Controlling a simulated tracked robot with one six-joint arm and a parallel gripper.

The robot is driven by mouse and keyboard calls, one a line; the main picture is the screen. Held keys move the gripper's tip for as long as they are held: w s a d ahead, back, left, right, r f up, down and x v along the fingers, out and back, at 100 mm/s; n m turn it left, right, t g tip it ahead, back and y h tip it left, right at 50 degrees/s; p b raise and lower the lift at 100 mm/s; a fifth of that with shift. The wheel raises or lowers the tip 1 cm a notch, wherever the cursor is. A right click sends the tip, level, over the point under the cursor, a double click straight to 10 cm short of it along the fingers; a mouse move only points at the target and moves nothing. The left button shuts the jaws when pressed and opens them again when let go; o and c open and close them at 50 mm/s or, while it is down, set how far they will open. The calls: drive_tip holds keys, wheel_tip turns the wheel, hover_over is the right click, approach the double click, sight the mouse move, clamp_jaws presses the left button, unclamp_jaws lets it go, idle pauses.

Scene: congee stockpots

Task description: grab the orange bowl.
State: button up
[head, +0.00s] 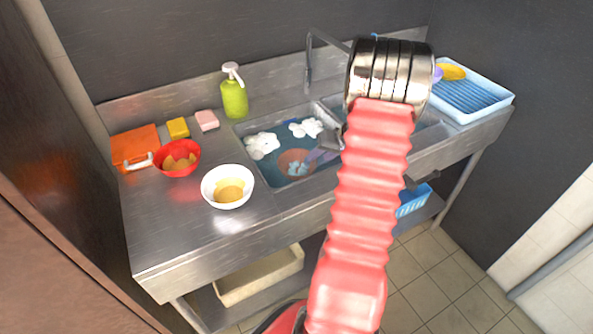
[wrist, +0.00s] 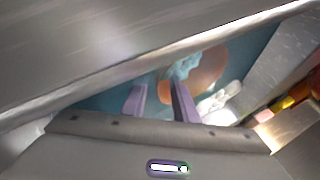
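The orange bowl (head: 289,158) sits in the water of the left sink basin, with something light blue in it. In the wrist view the orange bowl (wrist: 212,72) lies beyond the fingertips, mostly right of them, and the light blue thing (wrist: 182,68) covers part of it. My gripper (wrist: 158,92) has two purple fingers spread apart with nothing seen between them. In the head view my gripper (head: 318,155) is over the basin, just right of the bowl, with the arm partly hiding it. I cannot tell whether it touches the bowl.
White foam (head: 262,145) floats in the sink basin (head: 322,178). A faucet (head: 309,65) rises behind. A red bowl (head: 180,172), a white bowl (head: 228,201) and a green soap bottle (head: 234,98) stand on the left counter. A dish rack (head: 468,97) is at right.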

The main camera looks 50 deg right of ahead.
drive_tip(key=shift+w+a+f, duration=0.1)
drive_tip(key=shift+w+f, duration=0.15)
drive_tip(key=shift+f, duration=0.15)
clamp_jaws()
idle(0.4)
